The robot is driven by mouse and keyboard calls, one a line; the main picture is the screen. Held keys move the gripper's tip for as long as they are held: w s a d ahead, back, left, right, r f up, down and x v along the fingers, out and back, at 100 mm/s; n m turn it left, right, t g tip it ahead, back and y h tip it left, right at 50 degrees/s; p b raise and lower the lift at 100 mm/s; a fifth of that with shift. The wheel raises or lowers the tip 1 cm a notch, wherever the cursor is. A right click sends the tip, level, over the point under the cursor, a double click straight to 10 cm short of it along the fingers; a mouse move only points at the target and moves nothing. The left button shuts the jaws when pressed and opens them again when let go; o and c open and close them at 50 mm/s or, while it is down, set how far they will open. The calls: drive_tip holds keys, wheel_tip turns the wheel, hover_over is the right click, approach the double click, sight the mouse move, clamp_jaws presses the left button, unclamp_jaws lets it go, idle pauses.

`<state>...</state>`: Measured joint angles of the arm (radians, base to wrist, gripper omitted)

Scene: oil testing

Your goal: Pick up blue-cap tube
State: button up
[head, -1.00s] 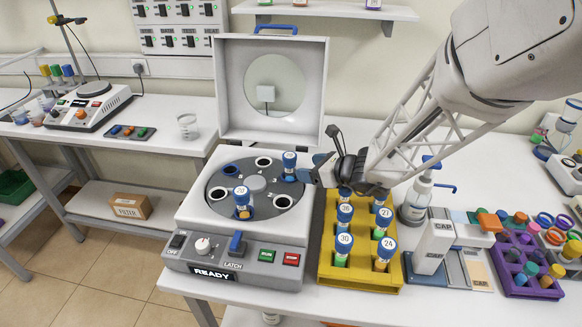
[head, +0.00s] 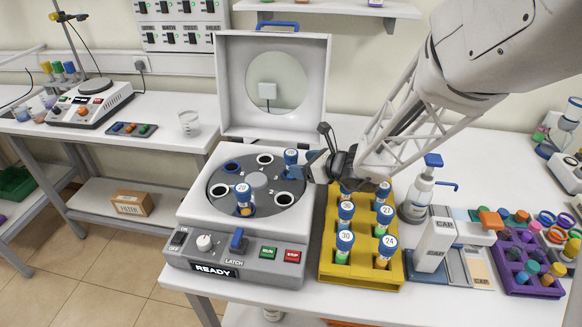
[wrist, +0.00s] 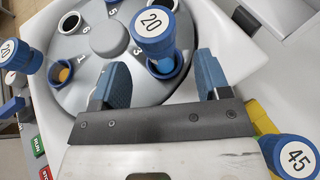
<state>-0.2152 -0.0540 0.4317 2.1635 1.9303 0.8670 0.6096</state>
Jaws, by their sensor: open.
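One blue-cap tube (head: 291,158), labelled 20 in the wrist view (wrist: 155,32), stands in a slot at the right of the centrifuge rotor (head: 258,208). A second blue-cap tube (head: 243,196), also labelled 20, stands in the front-left of the rotor. My gripper (head: 309,162) is open just right of the first tube. In the wrist view, the fingers (wrist: 162,62) are apart, one on each side of that tube's lower part, and it is not gripped. More blue-cap tubes stand in the yellow rack (head: 361,273), labelled 30, 24 and others; my gripper partly hides its back.
The centrifuge lid (head: 225,95) stands open behind the rotor. The front panel (head: 225,262) reads READY. Right of the rack are a pump bottle (head: 416,203), a CAP device (head: 436,240) and a purple rack (head: 517,283) of caps. A bare table stretch lies behind them.

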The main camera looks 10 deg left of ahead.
sight(296, 162)
drive_tip(key=shift+x, duration=2.45)
drive_tip(key=shift+r, duration=0.15)
drive_tip(key=c, duration=1)
drive_tip(key=shift+r, duration=0.1)
drive_tip(key=shift+r, duration=4.9)
